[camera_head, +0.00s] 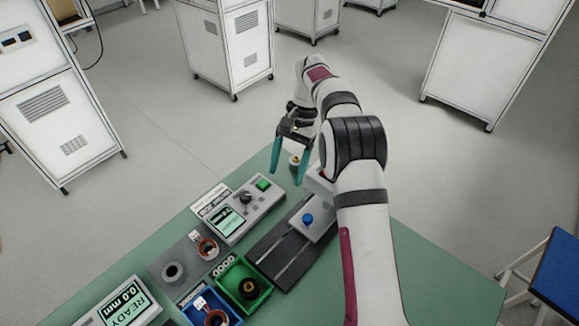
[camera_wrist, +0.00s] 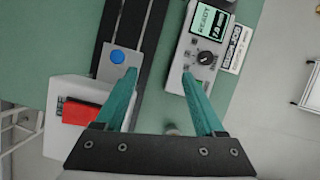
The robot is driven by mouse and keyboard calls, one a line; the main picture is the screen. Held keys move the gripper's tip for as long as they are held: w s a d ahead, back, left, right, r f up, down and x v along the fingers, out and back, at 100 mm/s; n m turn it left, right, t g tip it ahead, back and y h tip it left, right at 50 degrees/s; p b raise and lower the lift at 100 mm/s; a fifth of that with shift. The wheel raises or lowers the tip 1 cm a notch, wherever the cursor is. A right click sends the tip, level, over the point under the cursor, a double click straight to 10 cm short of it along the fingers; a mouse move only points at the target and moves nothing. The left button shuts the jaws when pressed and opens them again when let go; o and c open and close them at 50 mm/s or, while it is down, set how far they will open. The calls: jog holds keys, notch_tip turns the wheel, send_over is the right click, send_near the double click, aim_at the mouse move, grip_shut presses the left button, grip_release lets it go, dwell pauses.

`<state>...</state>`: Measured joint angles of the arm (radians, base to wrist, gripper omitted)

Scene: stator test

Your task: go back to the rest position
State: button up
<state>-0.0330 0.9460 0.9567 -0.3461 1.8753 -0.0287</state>
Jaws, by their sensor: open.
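My gripper (camera_head: 288,160) is open, with its two teal fingers apart and nothing held between them. In the head view it hangs over the far edge of the green table, beyond the slide fixture. In the wrist view the gripper (camera_wrist: 160,88) points down over the table, between the fixture's blue button (camera_wrist: 117,57) and the tester (camera_wrist: 205,50).
On the green table (camera_head: 420,270) stand a tester with a green button (camera_head: 263,184), a black slide fixture (camera_head: 270,258), a green bin (camera_head: 232,276), a blue bin (camera_head: 228,312), a grey plate (camera_head: 160,262) and a READY display unit (camera_head: 122,303). White cabinets (camera_head: 232,45) and a blue stool (camera_head: 560,270) stand around.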

jog(key=shift+s+d+r, duration=0.1)
jog(key=shift+d+r, duration=0.15)
jog(key=shift+d, duration=0.15)
jog(key=s+d+r+t, duration=0.2)
jog(key=s+r, duration=0.9)
jog(key=s, duration=0.2)
jog(key=s+f, duration=0.2)
jog(key=s, duration=0.8)
jog(key=s+d+f+n+t+h, duration=0.1)
jog(key=s, duration=0.9)
jog(key=shift+s+f, duration=0.35)
jog(key=shift+s, duration=0.05)
